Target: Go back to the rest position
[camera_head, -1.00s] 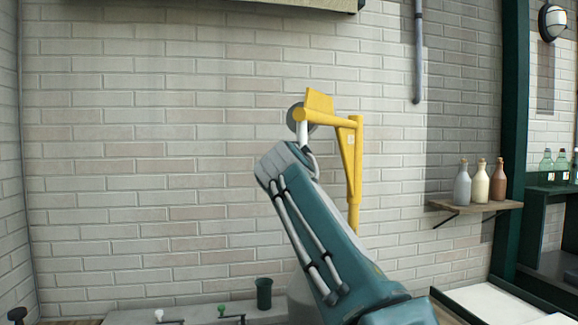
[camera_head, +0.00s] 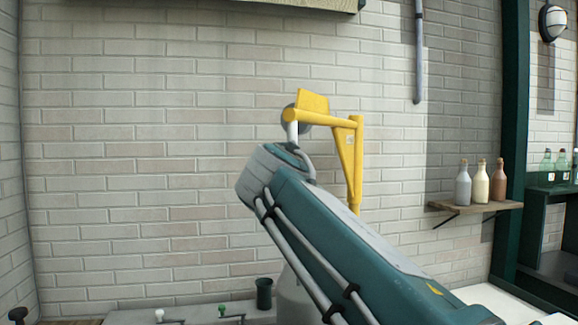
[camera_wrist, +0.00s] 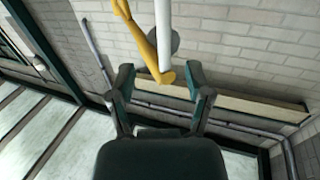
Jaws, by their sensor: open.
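My gripper (camera_wrist: 161,74) shows in the wrist view with its two dark green fingers spread apart. Nothing is held between the fingers. My gripper is hidden in the head view, where my teal and grey arm slants across the lower right middle. A yellow post with a bracket (camera_head: 351,150) stands behind my arm, and a white tube (camera_head: 292,132) hangs at its left end. In the wrist view, yellow bars (camera_wrist: 140,38) and a white tube (camera_wrist: 163,30) appear beyond the fingers; I cannot tell the distance between them.
A small wooden shelf (camera_head: 450,206) on the right holds several bottles (camera_head: 481,185). A dark green post (camera_head: 512,140) stands beside it. A dark green cup (camera_head: 264,293) and a green-knobbed tap (camera_head: 222,310) are low in the middle. The brick wall (camera_head: 150,150) on the left is bare.

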